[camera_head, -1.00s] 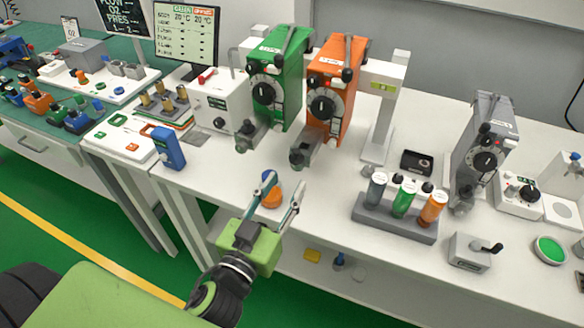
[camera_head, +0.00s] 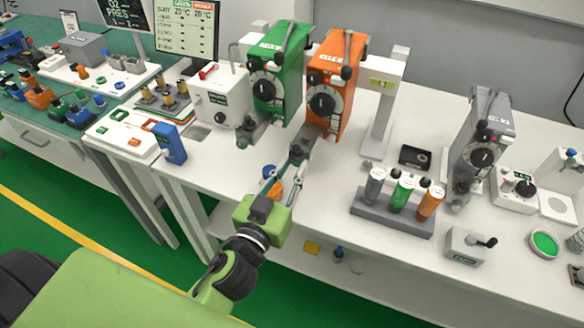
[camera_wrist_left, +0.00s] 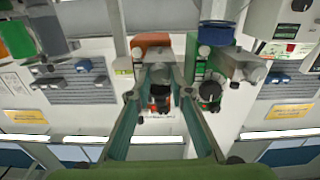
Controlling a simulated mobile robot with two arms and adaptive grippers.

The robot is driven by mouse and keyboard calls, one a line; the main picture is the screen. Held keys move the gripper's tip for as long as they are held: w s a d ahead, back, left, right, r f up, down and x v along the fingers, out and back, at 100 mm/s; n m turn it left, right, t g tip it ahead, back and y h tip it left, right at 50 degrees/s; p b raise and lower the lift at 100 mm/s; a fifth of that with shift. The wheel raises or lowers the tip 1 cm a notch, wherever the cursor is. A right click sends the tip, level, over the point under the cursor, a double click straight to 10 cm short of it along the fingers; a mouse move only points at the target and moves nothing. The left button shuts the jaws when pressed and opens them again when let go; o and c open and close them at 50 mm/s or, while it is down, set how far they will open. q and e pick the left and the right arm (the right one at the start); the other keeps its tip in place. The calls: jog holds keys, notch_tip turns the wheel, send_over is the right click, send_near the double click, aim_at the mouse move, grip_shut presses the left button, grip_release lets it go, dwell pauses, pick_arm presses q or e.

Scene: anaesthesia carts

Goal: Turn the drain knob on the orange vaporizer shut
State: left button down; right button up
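The orange vaporizer (camera_head: 332,75) stands upright on the white bench, right of the green vaporizer (camera_head: 281,75). Its dark dial faces front, and a grey drain fitting (camera_head: 303,146) sticks out low at its front. My left gripper (camera_head: 291,165) is just in front of that fitting. In the left wrist view, the orange vaporizer (camera_wrist_left: 152,42) shows with a dark and red drain knob (camera_wrist_left: 160,98) between the two fingers. The fingers (camera_wrist_left: 161,92) stand apart on either side of it; I cannot tell whether they touch it. My right gripper is not in view.
The green drain knob (camera_wrist_left: 210,92) is beside the right finger in the wrist view. A rack (camera_head: 392,212) of colored bottles and a grey vaporizer (camera_head: 480,140) stand to the right.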

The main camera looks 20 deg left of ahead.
pick_arm(q)
jog(key=shift+m, duration=1.3)
jog(key=c, duration=1.8)
grip_release()
jog(key=shift+s, duration=0.15)
jog(key=s, duration=1.1)
jog(key=shift+s+a, duration=0.1)
jog(key=shift+s, duration=0.3)
